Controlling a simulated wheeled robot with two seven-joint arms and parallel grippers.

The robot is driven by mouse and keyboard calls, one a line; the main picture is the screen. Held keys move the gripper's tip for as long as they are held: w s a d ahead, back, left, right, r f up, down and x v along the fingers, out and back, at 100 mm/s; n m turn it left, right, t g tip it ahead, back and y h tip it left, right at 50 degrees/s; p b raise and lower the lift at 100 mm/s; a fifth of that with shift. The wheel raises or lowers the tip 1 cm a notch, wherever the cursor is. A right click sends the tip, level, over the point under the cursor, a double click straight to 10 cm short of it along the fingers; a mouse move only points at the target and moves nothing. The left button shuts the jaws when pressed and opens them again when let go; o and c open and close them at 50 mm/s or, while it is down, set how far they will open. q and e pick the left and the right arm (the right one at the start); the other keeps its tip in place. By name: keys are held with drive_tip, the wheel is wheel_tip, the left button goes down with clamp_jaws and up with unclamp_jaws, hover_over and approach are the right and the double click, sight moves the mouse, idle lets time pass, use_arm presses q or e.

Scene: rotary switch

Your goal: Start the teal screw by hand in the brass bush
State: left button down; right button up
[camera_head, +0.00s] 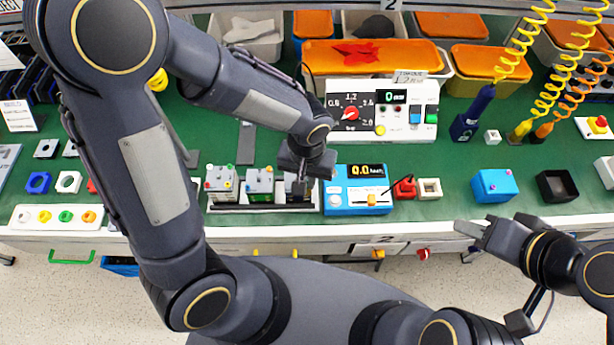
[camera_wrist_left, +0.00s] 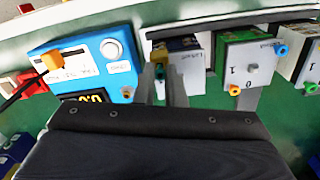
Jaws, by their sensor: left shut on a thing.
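My left gripper (camera_head: 301,186) points down over the right end of a row of switch blocks. In the left wrist view its two fingers (camera_wrist_left: 160,88) are closed around the small teal screw (camera_wrist_left: 160,88). A small yellow brass-coloured piece, which looks like the brass bush (camera_wrist_left: 159,71), shows at the screw's far end, beside the nearest switch block (camera_wrist_left: 182,56). I cannot tell whether screw and bush touch. The fingers hide most of the screw in the head view. My right gripper (camera_head: 475,235) hangs at the table's front edge, away from the blocks; its finger gap is unclear.
Other switch blocks (camera_head: 221,180) with coloured screws stand on a dark rail (camera_head: 262,208). A blue device (camera_head: 345,198) with an orange slider stands close to the right of my left gripper. A white control panel (camera_head: 385,110) is behind.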

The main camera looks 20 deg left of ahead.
use_arm(q)
drive_tip(key=shift+f+b, duration=0.25)
drive_tip(key=shift+b, duration=0.05)
drive_tip(key=m, duration=0.5)
drive_tip(key=shift+m+p, duration=0.3)
drive_tip(key=shift+m, duration=0.1)
drive_tip(key=shift+m, duration=1.2)
drive_tip(key=m+p, duration=0.1)
drive_tip(key=m, duration=0.2)
